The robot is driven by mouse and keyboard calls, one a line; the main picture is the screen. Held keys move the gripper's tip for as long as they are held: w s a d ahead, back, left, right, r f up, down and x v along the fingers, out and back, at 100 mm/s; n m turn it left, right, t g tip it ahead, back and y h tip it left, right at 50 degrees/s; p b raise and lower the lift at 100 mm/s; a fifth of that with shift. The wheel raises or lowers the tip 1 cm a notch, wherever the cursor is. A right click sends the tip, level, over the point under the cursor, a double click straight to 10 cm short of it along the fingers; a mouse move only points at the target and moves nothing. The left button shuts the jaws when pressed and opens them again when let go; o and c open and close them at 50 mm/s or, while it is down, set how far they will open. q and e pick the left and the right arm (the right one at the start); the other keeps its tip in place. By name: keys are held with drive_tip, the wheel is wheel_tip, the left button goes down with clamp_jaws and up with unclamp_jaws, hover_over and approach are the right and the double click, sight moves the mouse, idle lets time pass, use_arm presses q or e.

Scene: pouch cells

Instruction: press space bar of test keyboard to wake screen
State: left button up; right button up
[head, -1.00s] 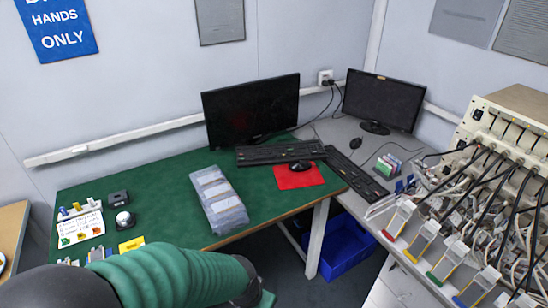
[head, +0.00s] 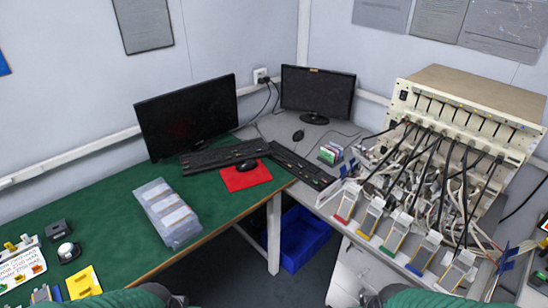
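A black keyboard (head: 302,166) lies slanted on the grey bench before the right monitor (head: 317,92), beside the battery tester. A second black keyboard (head: 225,156) lies on the green desk before the left monitor (head: 188,116). Neither is labelled, so I cannot tell from marks which is the test keyboard. Both screens are dark. My two green-sleeved arms show only at the bottom edge, well short of both keyboards. Neither gripper's fingers are in the picture.
A black mouse lies on a red mat (head: 247,177) on the green desk (head: 112,235). A stack of clear pouch trays (head: 168,213) stands nearby. The tester (head: 466,118) with many cables and coloured clips fills the right. A blue bin (head: 304,235) is under the bench.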

drive_tip(key=shift+d, duration=0.1)
clamp_jaws()
idle(1.4)
